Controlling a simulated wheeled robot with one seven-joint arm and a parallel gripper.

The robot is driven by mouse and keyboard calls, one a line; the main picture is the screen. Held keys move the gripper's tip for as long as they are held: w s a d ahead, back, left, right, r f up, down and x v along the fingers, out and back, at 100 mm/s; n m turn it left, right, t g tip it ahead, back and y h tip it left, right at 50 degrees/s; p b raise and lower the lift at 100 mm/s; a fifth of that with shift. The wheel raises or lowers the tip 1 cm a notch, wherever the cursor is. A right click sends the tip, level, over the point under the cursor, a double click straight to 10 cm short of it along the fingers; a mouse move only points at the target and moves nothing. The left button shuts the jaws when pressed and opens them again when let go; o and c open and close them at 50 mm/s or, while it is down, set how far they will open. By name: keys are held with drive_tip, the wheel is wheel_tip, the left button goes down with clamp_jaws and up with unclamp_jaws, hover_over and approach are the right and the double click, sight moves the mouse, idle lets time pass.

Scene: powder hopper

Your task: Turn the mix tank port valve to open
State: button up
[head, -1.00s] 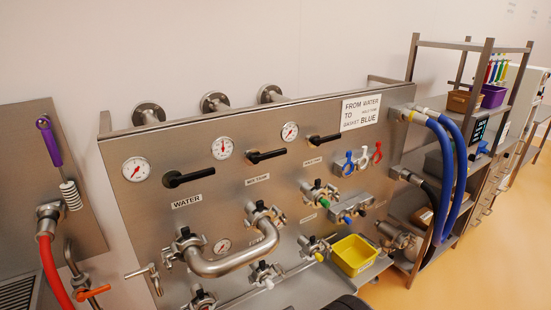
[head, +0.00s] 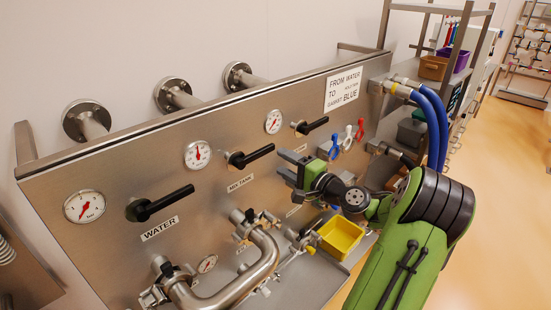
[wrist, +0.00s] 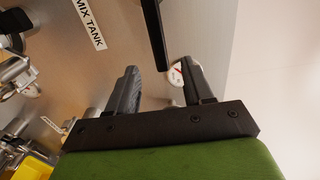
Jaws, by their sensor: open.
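The mix tank port valve has a black lever handle (head: 250,156) on the steel panel, above the "MIX TANK" label (head: 240,183). The handle points right and slightly up in the head view. In the wrist view a black handle (wrist: 154,35) stands just beyond the fingertips, near the top middle, and the "MIX TANK" label (wrist: 88,22) is at upper left. My gripper (head: 288,166) is in front of the panel, to the right of the mix tank handle. In the wrist view my gripper (wrist: 160,80) is open, its two dark fingers apart with nothing between them.
The water handle (head: 160,203) is to the left and another black handle (head: 310,126) to the upper right. Pressure gauges (head: 198,154) sit nearby. A bent steel pipe (head: 250,275) and a yellow bin (head: 341,236) are below. Blue hoses (head: 437,125) hang at the right.

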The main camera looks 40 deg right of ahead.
sight(265, 153)
drive_tip(key=w, duration=0.2)
drive_tip(key=w+p, duration=0.1)
drive_tip(key=w, duration=0.2)
drive_tip(key=w+p, duration=0.1)
drive_tip(key=w, duration=0.2)
drive_tip(key=shift+w+a+r, duration=0.1)
drive_tip(key=shift+w+a, duration=0.1)
drive_tip(key=shift+a, duration=0.1)
drive_tip(key=shift+w, duration=0.2)
drive_tip(key=shift+c, duration=0.5)
clamp_jaws()
drive_tip(key=r+n+b, duration=0.1)
drive_tip(key=n, duration=0.1)
drive_tip(key=r+n+b, duration=0.1)
drive_tip(key=n+b, duration=0.1)
drive_tip(key=shift+a, duration=0.3)
drive_tip(key=shift+r+n+b, duration=0.3)
drive_tip(key=shift+r+n, duration=0.2)
drive_tip(key=shift+r, duration=0.05)
drive_tip(key=shift+a, duration=0.1)
